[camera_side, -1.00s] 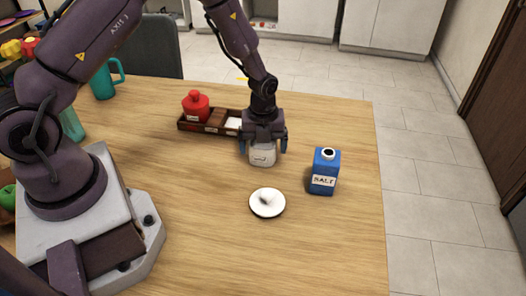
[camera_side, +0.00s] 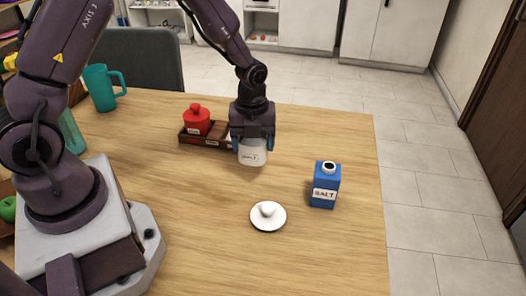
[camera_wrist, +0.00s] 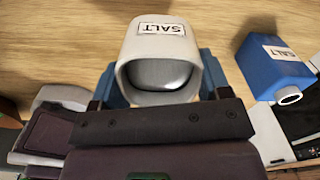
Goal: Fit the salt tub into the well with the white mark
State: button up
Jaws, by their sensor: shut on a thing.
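My gripper (camera_side: 252,146) is shut on the white salt tub (camera_side: 253,155) and holds it upright, by the right end of the dark wooden rack (camera_side: 190,142). The tub's SALT label shows, and in the wrist view the tub (camera_wrist: 128,62) sits between the fingers with a grey, hollow-looking end toward the camera. The rack's left well holds a red lidded jar (camera_side: 196,122). The middle well looks brown and empty. The right end of the rack, with the white mark, is hidden behind my gripper. I cannot tell the tub's exact height over the table.
A blue SALT carton (camera_side: 325,187) stands to the right; it also shows in the wrist view (camera_wrist: 270,70). A white knobbed lid or dish (camera_side: 268,222) lies in front. A teal mug (camera_side: 99,88) stands at the back left. The table's front middle is otherwise clear.

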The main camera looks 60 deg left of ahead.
jog(key=s+r, duration=0.6)
jog(key=s, duration=0.4)
send_over(218, 133)
jog(key=w+d, duration=0.3)
jog(key=w, duration=0.1)
notch_tip(218, 133, down, 8)
jog(key=shift+w, duration=0.1)
jog(key=shift+w+a+f, duration=0.1)
jog(key=shift+w+f, duration=0.1)
jog(key=shift+f, duration=1.6)
jog(key=shift+f, duration=0.1)
jog(key=o, duration=1.2)
